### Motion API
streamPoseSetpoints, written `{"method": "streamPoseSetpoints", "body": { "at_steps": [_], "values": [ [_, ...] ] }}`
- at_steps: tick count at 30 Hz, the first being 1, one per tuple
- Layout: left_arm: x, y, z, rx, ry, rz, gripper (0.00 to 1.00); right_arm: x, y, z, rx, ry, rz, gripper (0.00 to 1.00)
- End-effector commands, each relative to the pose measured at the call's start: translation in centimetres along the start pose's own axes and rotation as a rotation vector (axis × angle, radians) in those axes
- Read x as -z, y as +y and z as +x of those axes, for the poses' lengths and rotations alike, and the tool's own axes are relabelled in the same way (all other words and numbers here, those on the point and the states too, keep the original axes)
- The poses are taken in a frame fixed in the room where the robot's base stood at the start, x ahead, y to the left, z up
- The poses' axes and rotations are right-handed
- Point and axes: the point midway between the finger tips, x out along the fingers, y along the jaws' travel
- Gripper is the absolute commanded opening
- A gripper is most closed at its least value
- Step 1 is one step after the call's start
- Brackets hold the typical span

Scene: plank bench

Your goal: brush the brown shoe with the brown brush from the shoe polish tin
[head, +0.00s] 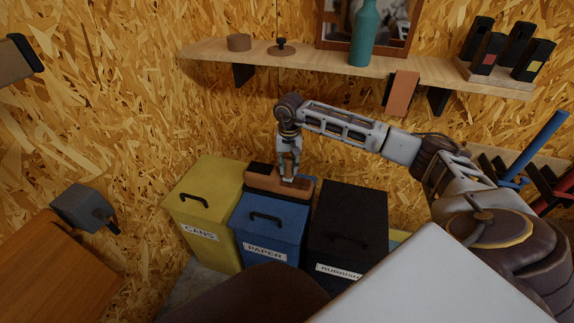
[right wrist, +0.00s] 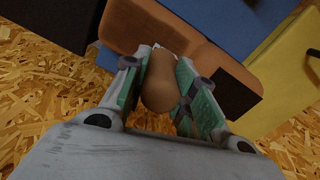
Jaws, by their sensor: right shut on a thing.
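My right gripper (head: 288,174) reaches down beside the blue bin. In the right wrist view its fingers (right wrist: 165,85) are shut on a smooth, rounded brown thing (right wrist: 160,83), which looks like a brush handle. Right by it is an orange-brown slab with rounded corners (head: 276,184), which also shows in the wrist view (right wrist: 205,58); a small black block (head: 258,169) is at its left end. I cannot tell whether the slab joins the held thing. A brown round tin (head: 238,42) stands on the wall shelf. I make out no clear shoe. My left gripper is out of view.
Yellow (head: 200,205), blue (head: 268,228) and black (head: 347,225) lidded bins stand close under the arm. The wall shelf (head: 330,65) above holds a teal bottle (head: 363,35) and dark boxes (head: 487,57). A grey block (head: 85,208) is at the wooden bench (head: 50,265), left.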

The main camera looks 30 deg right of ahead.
Motion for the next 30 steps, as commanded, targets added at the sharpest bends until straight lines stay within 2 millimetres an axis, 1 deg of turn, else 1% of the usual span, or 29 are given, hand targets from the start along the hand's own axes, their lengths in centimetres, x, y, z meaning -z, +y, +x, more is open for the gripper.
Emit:
{"method": "streamPoseSetpoints", "body": {
  "at_steps": [12, 23, 30],
  "values": [
    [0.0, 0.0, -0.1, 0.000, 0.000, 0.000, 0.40, -0.4, 1.3, 0.1, -0.001, 0.000, 0.000, 0.01],
    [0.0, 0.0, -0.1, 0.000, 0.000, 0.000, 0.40, -0.4, 1.3, 0.1, -0.001, -0.001, -0.001, 0.01],
    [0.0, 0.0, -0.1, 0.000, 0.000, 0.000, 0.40, -0.3, 0.8, 0.1, 0.000, -0.001, -0.002, 0.01]
  ]
}}
